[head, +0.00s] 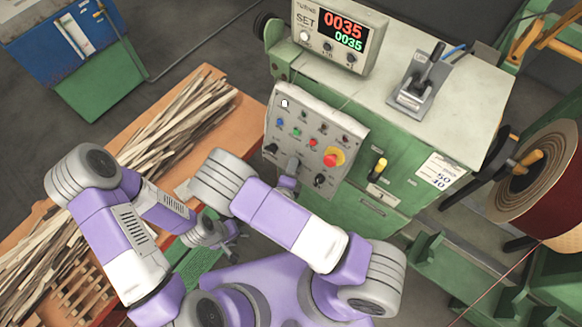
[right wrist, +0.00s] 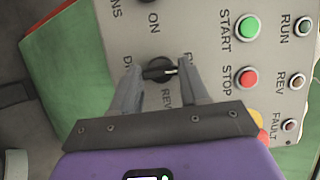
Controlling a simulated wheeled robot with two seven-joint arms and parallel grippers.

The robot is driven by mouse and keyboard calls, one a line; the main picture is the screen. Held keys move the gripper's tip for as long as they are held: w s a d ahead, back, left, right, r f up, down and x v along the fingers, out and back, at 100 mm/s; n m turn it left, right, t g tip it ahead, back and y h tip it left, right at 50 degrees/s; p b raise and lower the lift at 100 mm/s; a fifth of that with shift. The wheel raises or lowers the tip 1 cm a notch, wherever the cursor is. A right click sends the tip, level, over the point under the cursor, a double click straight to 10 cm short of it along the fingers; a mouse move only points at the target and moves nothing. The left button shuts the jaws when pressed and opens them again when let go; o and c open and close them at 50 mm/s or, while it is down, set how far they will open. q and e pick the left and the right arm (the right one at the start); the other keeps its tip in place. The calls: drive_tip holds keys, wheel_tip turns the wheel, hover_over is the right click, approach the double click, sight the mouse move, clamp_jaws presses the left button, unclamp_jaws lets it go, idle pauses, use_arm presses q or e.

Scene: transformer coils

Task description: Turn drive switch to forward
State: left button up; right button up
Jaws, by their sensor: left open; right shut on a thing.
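The drive switch (right wrist: 158,71) is a black knob on the grey control panel, seen in the right wrist view. A pale mark at its right end points about between a partly hidden label beginning with F and the REV label (right wrist: 166,98). My right gripper (right wrist: 160,74) is shut on the knob, one finger on either side. My left gripper (head: 230,237) is open and empty, low beside the green machine.
Start (right wrist: 247,28) and stop (right wrist: 246,79) buttons sit close to the right gripper. A red and yellow emergency stop (head: 333,157) and other knobs share the panel. A wire reel (head: 545,180) stands right.

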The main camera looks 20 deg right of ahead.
use_arm(q)
drive_tip(key=shift+r, duration=0.1)
idle(0.3)
use_arm(e)
drive_tip(key=o, duration=1.1)
drive_tip(key=shift+c, duration=0.2)
